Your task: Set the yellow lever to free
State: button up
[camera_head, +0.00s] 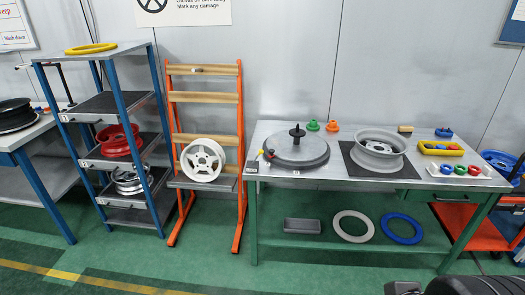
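A small yellow piece (261,152), which looks like the yellow lever, is at the left edge of the dark round turntable (300,163) on the workbench. A small red piece (269,155) is right beside it. Both are too small here to tell the lever's setting or read any marks. The turntable is empty, with a black spindle (297,133) upright at its middle. My gripper cannot be made out; only dark parts of my own body show at the bottom right edge.
A silver wheel (378,143) lies on a dark mat on the workbench (340,180). Green and orange knobs, a yellow tray (440,148) and small coloured rings stand around it. An orange rack (205,130) holds a white wheel; a blue shelf (113,104) stands left. Green floor in front is clear.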

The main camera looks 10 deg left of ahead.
aim_at(261, 152)
jog(key=i+j, duration=0.15)
jog(key=i, duration=0.4)
jog(key=i+j, duration=0.15)
jog(key=i, duration=0.45)
jog(key=i+j, duration=0.15)
jog(key=i, duration=0.4)
jog(key=i+j, duration=0.15)
jog(key=i, duration=0.4)
jog(key=j+u, duration=0.05)
